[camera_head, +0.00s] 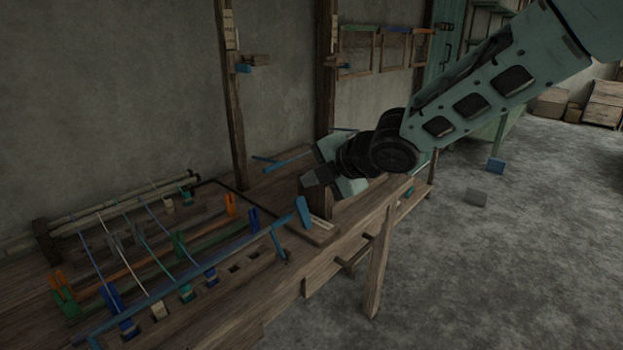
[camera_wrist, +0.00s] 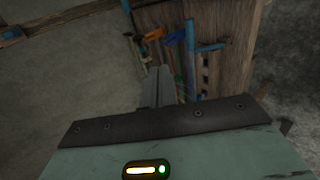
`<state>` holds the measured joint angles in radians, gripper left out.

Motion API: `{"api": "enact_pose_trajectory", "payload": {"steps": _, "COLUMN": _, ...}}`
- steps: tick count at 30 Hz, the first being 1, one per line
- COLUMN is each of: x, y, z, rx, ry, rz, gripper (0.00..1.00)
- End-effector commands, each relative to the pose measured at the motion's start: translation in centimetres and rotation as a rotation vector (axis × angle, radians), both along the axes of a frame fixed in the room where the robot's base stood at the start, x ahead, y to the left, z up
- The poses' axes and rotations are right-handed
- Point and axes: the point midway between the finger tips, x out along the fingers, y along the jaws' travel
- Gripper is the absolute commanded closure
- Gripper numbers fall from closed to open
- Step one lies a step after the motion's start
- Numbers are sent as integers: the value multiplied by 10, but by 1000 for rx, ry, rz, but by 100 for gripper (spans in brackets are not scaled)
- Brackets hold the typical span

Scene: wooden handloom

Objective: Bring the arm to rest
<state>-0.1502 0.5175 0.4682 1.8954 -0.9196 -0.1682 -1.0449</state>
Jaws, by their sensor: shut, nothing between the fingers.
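My arm reaches in from the upper right in the head view. My gripper (camera_head: 308,181) is above the right part of the wooden loom table (camera_head: 335,262). In the wrist view my gripper (camera_wrist: 158,72) shows with its fingers together and nothing between them. Below and beyond the fingers lie the loom's blue bar (camera_wrist: 190,45) and an orange piece (camera_wrist: 155,34). I cannot tell whether the gripper touches anything, though it looks apart from the parts around it.
The long blue bar (camera_head: 190,275) and several coloured pegs stand on the table at the left. Wooden posts (camera_head: 232,100) rise behind.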

Motion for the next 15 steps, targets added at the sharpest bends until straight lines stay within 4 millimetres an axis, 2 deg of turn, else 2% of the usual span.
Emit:
{"api": "enact_pose_trajectory", "payload": {"steps": 4, "x": -10, "y": -4, "z": 3, "rx": 0, "ry": 47, "rz": -46, "gripper": 100}}
{"api": "enact_pose_trajectory", "payload": {"steps": 7, "x": -40, "y": -19, "z": 9, "rx": 3, "ry": 187, "rz": -198, "gripper": 100}}
{"api": "enact_pose_trajectory", "payload": {"steps": 8, "x": -53, "y": -26, "z": 10, "rx": 4, "ry": 248, "rz": -269, "gripper": 100}}
{"api": "enact_pose_trajectory", "payload": {"steps": 11, "x": -113, "y": -61, "z": 12, "rx": 11, "ry": 482, "rz": -562, "gripper": 100}}
{"api": "enact_pose_trajectory", "payload": {"steps": 15, "x": -201, "y": -111, "z": 11, "rx": 22, "ry": 761, "rz": -978, "gripper": 100}}
